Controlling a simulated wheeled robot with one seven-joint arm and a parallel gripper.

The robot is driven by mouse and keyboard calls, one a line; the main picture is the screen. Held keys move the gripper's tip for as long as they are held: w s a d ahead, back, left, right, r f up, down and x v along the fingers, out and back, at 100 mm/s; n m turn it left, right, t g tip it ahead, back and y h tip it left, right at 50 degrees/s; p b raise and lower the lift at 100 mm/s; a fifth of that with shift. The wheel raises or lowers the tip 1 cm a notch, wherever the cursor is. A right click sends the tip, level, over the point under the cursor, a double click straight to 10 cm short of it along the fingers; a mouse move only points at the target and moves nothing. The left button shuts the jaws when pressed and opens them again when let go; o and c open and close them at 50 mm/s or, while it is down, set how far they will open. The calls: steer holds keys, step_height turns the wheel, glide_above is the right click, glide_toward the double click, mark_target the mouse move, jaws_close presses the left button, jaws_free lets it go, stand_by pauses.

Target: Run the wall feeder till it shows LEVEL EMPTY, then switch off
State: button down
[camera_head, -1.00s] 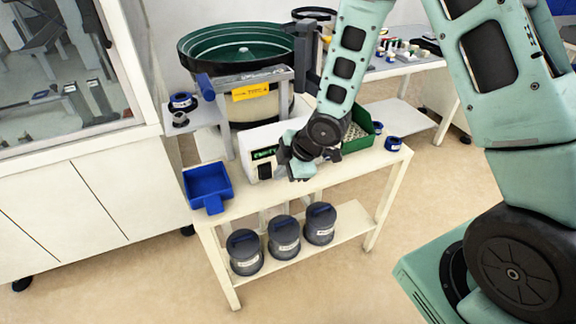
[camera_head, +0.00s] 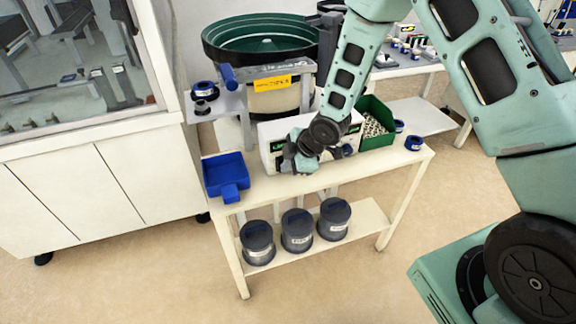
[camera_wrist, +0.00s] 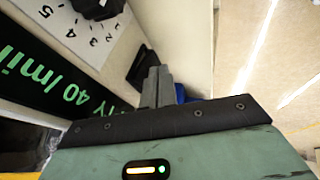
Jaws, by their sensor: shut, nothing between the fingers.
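The wall feeder's green bowl (camera_head: 262,42) stands behind the white bench. Its white control box (camera_head: 268,128) is on the bench, its front partly hidden by my gripper (camera_head: 300,163). In the wrist view, the black display (camera_wrist: 50,75) shows green text, partly cut off, with "TY" and "40 /mi". A numbered dial (camera_wrist: 85,32) with a dark knob (camera_wrist: 98,8) is beside it. My gripper (camera_wrist: 157,78) is shut and empty. Its fingertips are close to a dark switch-like part (camera_wrist: 143,66) on the panel; I cannot tell whether they touch.
A blue tray (camera_head: 225,172) sits at the bench's left end. A green bin (camera_head: 376,122) of small parts stands right of the box, near blue-banded rolls (camera_head: 413,143). Several dark lidded jars (camera_head: 297,230) stand on the lower shelf. A glazed cabinet (camera_head: 85,75) is at left.

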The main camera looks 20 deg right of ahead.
steer(key=shift+w+f+t+b, duration=0.25)
steer(key=shift+f+b, duration=0.35)
steer(key=shift+b, duration=0.65)
steer(key=shift+r+p, duration=0.4)
steer(key=shift+r, duration=0.15)
steer(key=shift+r+p, duration=0.65)
steer(key=shift+r, duration=0.05)
steer(key=shift+s, duration=0.1)
